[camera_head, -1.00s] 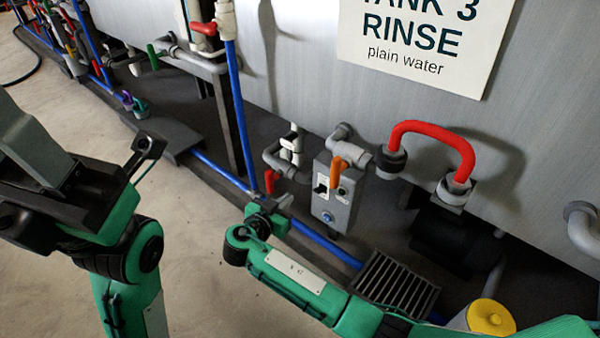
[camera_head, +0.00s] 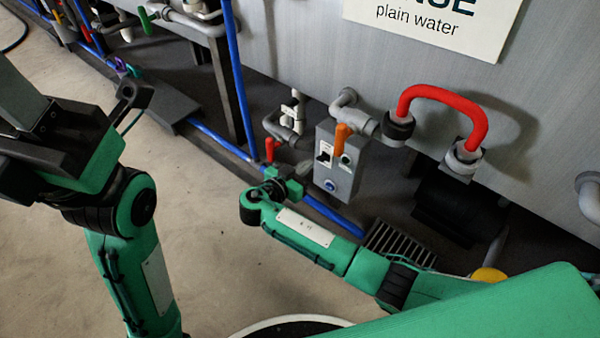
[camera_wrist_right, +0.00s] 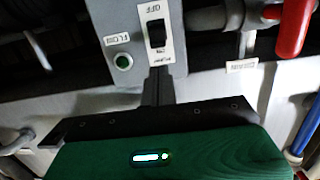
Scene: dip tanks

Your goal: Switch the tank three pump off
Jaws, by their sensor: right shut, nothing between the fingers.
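The grey pump box (camera_head: 344,186) hangs under the tank sign, with a black switch (camera_head: 324,151) and a blue button (camera_head: 329,185) on its face. In the right wrist view the box is upside down. Its black rocker switch (camera_wrist_right: 157,33) sits between OFF and PUMP ON labels. A green FLOW lamp (camera_wrist_right: 123,61) is beside it. My right gripper (camera_wrist_right: 158,82) is shut and empty, its fingertips near the switch plate; contact cannot be told. In the head view the right gripper (camera_head: 293,187) is just left of the box. My left arm is at the left; its fingers are unclear.
An orange valve handle (camera_head: 341,138) stands close over the box. A red handle (camera_head: 270,150) is left of it, also in the wrist view (camera_wrist_right: 293,28). A red hose (camera_head: 440,90), floor grate (camera_head: 402,245) and blue pipe (camera_head: 335,217) are nearby. Open floor lies left.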

